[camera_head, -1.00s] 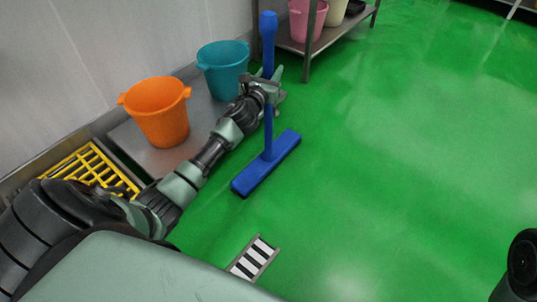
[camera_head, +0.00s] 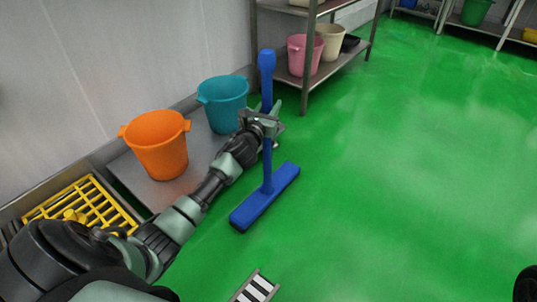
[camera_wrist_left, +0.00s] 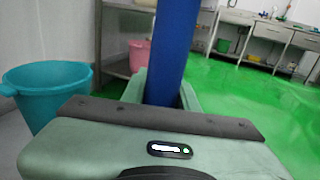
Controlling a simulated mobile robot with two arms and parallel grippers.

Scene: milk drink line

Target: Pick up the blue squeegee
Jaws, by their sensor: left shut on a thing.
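The blue squeegee (camera_head: 266,202) stands upright in the head view, with its long handle up and its wide head low over the green floor. I cannot tell whether the head touches the floor. My left gripper (camera_head: 267,117) is shut on the handle, at its upper part. In the left wrist view the blue handle (camera_wrist_left: 172,52) rises between the fingers of the left gripper (camera_wrist_left: 165,95). The squeegee's head is hidden in that view. My right gripper is not in view.
An orange bucket (camera_head: 157,145) and a teal bucket (camera_head: 222,104) stand on a low metal platform by the wall, left of the squeegee. A metal shelf (camera_head: 305,85) with pink and cream buckets stands behind. Open green floor lies to the right.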

